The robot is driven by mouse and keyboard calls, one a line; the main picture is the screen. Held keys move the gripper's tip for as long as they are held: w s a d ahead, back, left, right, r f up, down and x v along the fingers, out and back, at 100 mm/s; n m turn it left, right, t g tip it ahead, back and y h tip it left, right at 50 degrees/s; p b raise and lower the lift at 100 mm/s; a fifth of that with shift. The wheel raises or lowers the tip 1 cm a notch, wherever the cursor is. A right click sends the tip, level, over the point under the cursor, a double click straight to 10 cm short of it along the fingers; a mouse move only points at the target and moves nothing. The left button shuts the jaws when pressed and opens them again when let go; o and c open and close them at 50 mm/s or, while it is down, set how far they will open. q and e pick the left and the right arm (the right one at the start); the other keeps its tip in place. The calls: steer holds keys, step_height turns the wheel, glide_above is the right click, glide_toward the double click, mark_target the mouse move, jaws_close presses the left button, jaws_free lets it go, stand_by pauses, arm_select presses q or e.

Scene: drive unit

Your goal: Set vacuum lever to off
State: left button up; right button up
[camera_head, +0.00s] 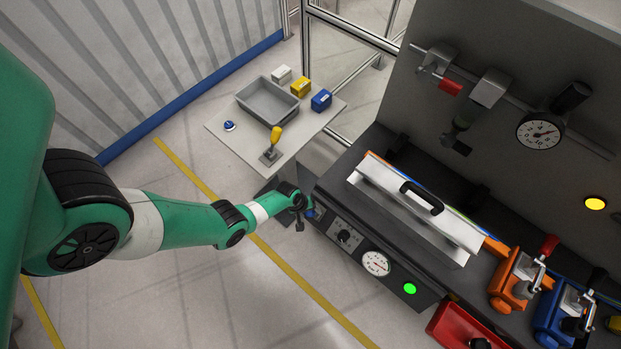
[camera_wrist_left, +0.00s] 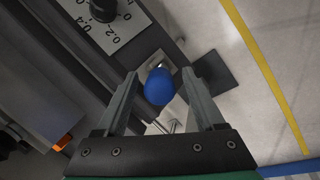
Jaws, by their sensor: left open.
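The vacuum lever has a blue knob (camera_wrist_left: 159,88) on a metal stem; in the head view a small bit of blue (camera_head: 311,214) shows at the left front corner of the dark machine. My left gripper (camera_head: 303,208) is at this corner. In the left wrist view its two fingers (camera_wrist_left: 160,74) are open, one on each side of the blue knob, with gaps showing. Most of the lever is hidden by the gripper in the head view. My right gripper is not in view.
A dial plate with a black knob (camera_head: 344,237), a pressure gauge (camera_head: 375,263) and a green lamp (camera_head: 409,289) sit along the machine front. A side table (camera_head: 225,119) with a grey tray (camera_head: 266,101) and a yellow-handled lever (camera_head: 276,134) stands behind. The floor left is clear.

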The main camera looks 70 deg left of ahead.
arm_select(q)
steer(key=shift+w+f, duration=0.2)
steer(key=shift+f, duration=0.45)
steer(key=shift+r, duration=0.1)
jaws_close()
stand_by(0.9)
